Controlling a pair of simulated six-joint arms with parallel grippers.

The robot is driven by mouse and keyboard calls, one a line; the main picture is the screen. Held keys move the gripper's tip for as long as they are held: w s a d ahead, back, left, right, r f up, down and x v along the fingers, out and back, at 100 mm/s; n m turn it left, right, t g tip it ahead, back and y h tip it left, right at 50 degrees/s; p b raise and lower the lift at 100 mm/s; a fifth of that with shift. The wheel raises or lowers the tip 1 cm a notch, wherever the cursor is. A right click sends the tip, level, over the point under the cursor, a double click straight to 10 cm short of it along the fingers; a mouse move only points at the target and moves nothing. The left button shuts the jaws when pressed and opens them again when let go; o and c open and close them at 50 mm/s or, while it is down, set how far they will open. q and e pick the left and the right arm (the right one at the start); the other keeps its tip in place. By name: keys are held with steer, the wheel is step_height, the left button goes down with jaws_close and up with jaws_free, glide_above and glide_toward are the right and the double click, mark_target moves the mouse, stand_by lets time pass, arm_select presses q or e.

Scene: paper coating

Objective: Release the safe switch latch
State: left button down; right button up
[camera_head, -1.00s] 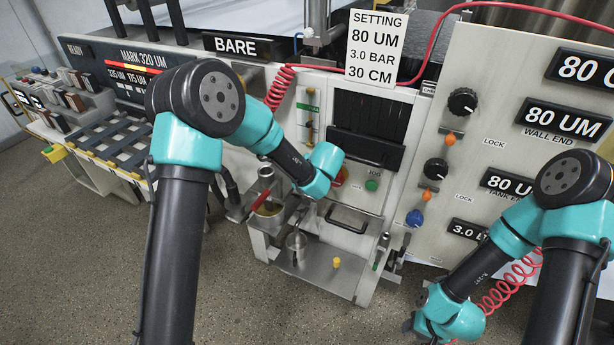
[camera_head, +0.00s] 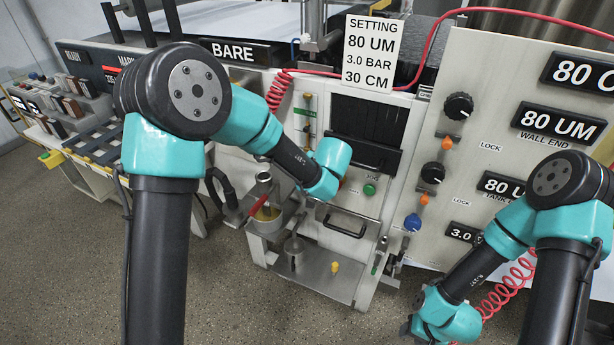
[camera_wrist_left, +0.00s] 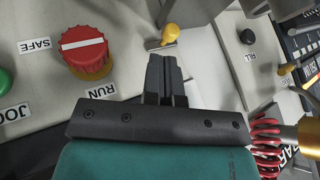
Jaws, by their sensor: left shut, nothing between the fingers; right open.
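The safe switch (camera_wrist_left: 86,50) is a red round knob with a white bar, between the SAFE and RUN labels in the left wrist view. A small yellow knob on a stem (camera_wrist_left: 170,34), perhaps the latch, stands to its right. My left gripper (camera_wrist_left: 165,62) is shut and empty; its tips point at the panel just below the yellow knob, and I cannot tell whether they touch. In the head view my left wrist hides its fingers and most of the switch. My right gripper (camera_head: 408,327) is low at the right, away from the panel, its fingers mostly hidden.
A green JOG button (camera_head: 369,189) sits right of my left wrist in the head view. A black drawer handle (camera_head: 345,222) is below it. A red coiled hose (camera_wrist_left: 265,145) with a brass end is close on the right in the wrist view.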

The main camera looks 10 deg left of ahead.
arm_select(q)
steer(key=v, duration=0.3)
steer(key=shift+f, duration=0.15)
stand_by(0.3)
